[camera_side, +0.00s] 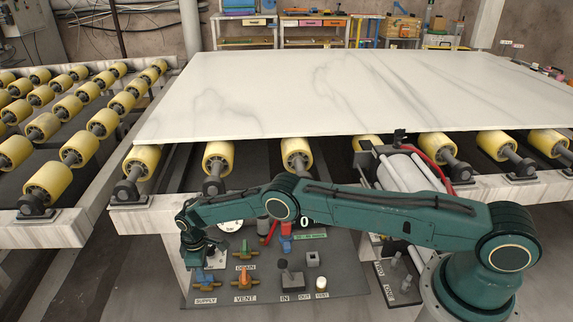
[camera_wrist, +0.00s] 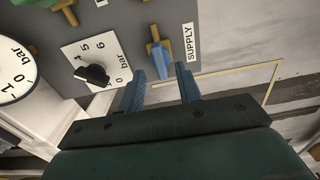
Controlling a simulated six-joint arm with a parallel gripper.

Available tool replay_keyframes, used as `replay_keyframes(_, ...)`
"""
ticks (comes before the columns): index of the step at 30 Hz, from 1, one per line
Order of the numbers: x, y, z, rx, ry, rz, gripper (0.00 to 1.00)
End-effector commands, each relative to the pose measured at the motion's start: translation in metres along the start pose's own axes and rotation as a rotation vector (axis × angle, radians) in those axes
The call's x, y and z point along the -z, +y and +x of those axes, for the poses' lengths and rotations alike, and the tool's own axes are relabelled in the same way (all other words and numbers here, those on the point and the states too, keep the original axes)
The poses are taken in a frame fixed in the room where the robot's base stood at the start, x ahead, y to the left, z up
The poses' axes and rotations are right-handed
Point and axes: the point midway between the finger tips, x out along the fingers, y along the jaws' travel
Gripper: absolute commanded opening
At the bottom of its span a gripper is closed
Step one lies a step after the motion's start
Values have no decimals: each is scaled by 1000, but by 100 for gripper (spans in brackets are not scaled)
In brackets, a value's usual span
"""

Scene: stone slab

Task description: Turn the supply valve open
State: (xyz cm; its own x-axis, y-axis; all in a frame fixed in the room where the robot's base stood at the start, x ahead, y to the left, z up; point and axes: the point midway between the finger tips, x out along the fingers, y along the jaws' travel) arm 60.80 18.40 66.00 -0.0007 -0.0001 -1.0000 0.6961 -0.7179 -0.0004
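The supply valve has a blue handle on a brass body. In the wrist view the supply valve (camera_wrist: 157,58) lies just ahead of my fingertips, beside its SUPPLY label (camera_wrist: 190,43). My gripper (camera_wrist: 160,70) is open, with one finger on each side of the handle's near end and nothing visibly clamped. I cannot tell whether the fingers reach down to the handle's height. In the side view my gripper (camera_side: 196,262) hangs over the panel's left end, just above the supply valve (camera_side: 207,281), hiding part of the area behind it.
The green-handled drain valve (camera_side: 244,248) and orange-handled vent valve (camera_side: 243,277) stand close by on the dark panel (camera_side: 345,280). A black regulator knob (camera_wrist: 95,73) and round bar gauge (camera_wrist: 15,75) neighbour the valve. A marble slab (camera_side: 330,90) on yellow rollers lies behind my arm.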

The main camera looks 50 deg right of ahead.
Motion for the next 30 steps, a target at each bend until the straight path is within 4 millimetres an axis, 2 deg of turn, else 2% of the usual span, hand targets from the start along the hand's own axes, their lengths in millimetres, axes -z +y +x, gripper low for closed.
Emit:
replay_keyframes(21,0,0,-91,0,0,2,35)
replay_keyframes(30,0,0,-104,1,-2,2,35)
